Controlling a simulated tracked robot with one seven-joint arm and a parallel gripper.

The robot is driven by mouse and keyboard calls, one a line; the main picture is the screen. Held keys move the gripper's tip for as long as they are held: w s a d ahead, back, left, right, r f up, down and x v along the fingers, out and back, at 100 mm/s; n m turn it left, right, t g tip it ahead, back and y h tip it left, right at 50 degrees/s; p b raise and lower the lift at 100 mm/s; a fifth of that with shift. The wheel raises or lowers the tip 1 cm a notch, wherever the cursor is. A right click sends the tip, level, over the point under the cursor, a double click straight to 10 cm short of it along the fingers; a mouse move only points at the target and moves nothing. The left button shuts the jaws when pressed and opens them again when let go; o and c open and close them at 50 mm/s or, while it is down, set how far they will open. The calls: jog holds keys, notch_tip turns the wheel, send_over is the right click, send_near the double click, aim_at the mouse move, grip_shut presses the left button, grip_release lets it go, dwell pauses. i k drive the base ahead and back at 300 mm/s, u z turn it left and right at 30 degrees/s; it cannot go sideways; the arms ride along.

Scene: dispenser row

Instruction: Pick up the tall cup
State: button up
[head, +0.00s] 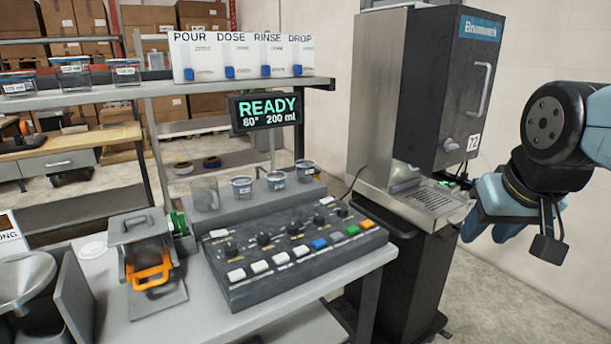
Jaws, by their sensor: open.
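A tall, clear grey cup (204,194) stands upright at the left end of a grey riser behind the button panel. Several shorter clear cups with labels, such as this short cup (242,192), stand on the riser to its right. My gripper (487,228) is at the right of the head view, in front of the drink machine and far to the right of the tall cup. It is open, and I see nothing held in it. Its fingertips are partly hard to make out.
The button panel (290,252) lies in front of the cups. A shelf (180,91) with labelled tubs and a READY display (265,111) spans above them. A tall drink machine (425,100) stands between the bench and my gripper. Open floor lies at the lower right.

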aim_at(304, 168)
jog(key=z, duration=0.05)
jog(key=i, duration=1)
jog(key=u, duration=0.05)
